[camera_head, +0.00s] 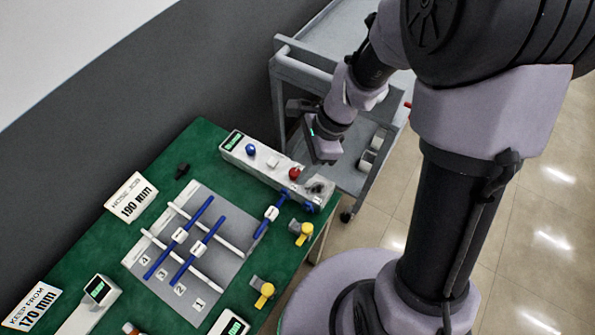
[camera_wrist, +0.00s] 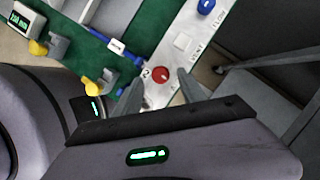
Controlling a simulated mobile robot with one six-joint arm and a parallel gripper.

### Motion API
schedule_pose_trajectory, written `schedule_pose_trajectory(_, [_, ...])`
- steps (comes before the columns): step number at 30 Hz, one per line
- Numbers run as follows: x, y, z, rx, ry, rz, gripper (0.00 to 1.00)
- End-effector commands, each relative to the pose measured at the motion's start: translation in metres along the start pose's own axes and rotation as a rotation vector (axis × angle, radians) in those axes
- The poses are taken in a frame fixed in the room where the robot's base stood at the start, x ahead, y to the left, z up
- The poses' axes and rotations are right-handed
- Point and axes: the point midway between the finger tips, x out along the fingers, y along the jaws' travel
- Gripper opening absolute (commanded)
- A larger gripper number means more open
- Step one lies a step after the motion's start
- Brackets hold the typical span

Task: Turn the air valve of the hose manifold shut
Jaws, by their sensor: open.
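The hose manifold (camera_head: 258,158) is a long white block at the far right edge of the green table. It carries a blue knob (camera_head: 250,149), a small white square part (camera_head: 272,162) and a red knob (camera_head: 295,173). In the wrist view the red knob (camera_wrist: 160,74) appears between my fingertips, with the blue knob (camera_wrist: 206,6) farther along. The small printed labels do not let me tell which is the air valve. My gripper (camera_head: 322,160) is open and empty, above the manifold's red-knob end; its fingers (camera_wrist: 160,84) appear apart from the knob.
Blue and white hoses lie on a grey numbered mat (camera_head: 205,299). Yellow-handled parts (camera_head: 302,233) stand along the table's right side. A grey cart (camera_head: 300,62) stands behind the gripper.

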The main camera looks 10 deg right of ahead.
Motion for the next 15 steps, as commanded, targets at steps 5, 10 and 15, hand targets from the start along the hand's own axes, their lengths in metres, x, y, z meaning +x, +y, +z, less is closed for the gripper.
schedule_pose_trajectory(5, [0.021,0.0,0.0,-0.001,0.0,-0.001,0.48])
schedule_pose_trajectory(10, [0.022,0.0,0.001,-0.001,0.0,-0.002,0.48])
schedule_pose_trajectory(15, [0.022,0.0,0.001,-0.001,0.0,-0.001,0.36])
